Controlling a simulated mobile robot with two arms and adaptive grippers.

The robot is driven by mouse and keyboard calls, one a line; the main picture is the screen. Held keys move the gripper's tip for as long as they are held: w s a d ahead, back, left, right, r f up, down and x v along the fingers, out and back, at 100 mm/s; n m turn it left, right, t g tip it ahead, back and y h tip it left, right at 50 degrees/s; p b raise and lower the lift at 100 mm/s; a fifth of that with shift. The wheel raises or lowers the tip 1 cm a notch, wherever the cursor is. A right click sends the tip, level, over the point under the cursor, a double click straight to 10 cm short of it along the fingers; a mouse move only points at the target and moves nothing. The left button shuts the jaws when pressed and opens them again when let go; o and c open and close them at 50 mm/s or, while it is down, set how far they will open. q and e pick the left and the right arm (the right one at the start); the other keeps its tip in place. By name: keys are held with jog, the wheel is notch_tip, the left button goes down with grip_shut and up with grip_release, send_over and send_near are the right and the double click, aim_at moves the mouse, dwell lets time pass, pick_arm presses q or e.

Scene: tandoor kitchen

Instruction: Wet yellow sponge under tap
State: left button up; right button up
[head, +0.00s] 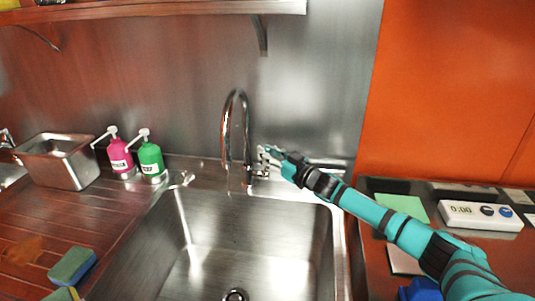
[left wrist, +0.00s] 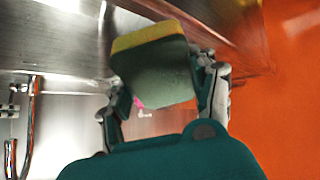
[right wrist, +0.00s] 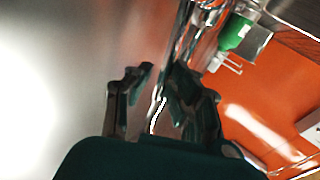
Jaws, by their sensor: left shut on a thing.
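A sponge with a yellow layer and a green layer (left wrist: 165,80) is held between the fingers of my left gripper (left wrist: 160,95) in the left wrist view. My left gripper is not clearly seen in the head view. The chrome tap (head: 236,125) stands behind the steel sink (head: 215,240). A faint thin line hangs under its spout; I cannot tell if it is water. My right gripper (head: 268,155) is at the tap's handle side. In the right wrist view its fingertips (right wrist: 162,78) are a little apart, with a gap between them; contact with the handle is unclear.
A pink bottle (head: 121,157), a green bottle (head: 150,158) and a steel tub (head: 62,165) stand behind. A white timer (head: 480,214) lies at right. The sink basin is clear.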

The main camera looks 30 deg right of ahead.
jog(key=shift+o, duration=1)
jog(key=r+v, duration=0.1)
jog(key=v, duration=1)
jog(key=shift+s+f, duration=0.4)
jog(key=shift+f, duration=0.1)
jog(key=shift+d, duration=0.15)
